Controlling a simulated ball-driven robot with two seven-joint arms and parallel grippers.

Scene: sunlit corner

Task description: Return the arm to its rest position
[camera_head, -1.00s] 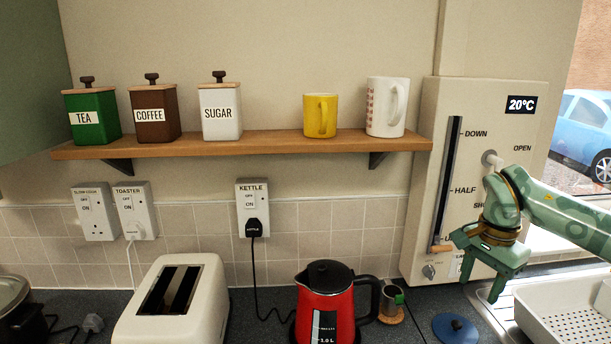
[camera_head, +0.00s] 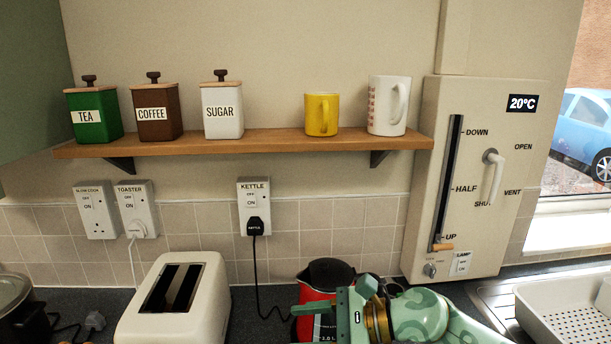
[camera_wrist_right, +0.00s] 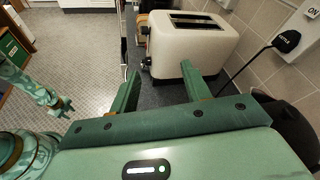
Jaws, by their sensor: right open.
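My right gripper (camera_head: 306,310) is low in the head view, in front of the red kettle (camera_head: 326,272) and hiding much of it. Its forearm comes in from the lower right. In the right wrist view my right gripper (camera_wrist_right: 160,74) has its two fingers spread apart with nothing between them. The cream toaster (camera_wrist_right: 190,45) lies beyond the fingertips. I cannot tell whether the gripper touches the kettle. My left arm (camera_wrist_right: 40,95) shows at the left of the wrist view, over the floor; the state of its gripper is too small to tell.
The toaster (camera_head: 176,300) stands left of the kettle. A wooden shelf (camera_head: 270,142) with canisters and mugs is above. The wall panel (camera_head: 475,180) with its slider and handle is clear of the arm. A white basin (camera_head: 570,310) sits at the right.

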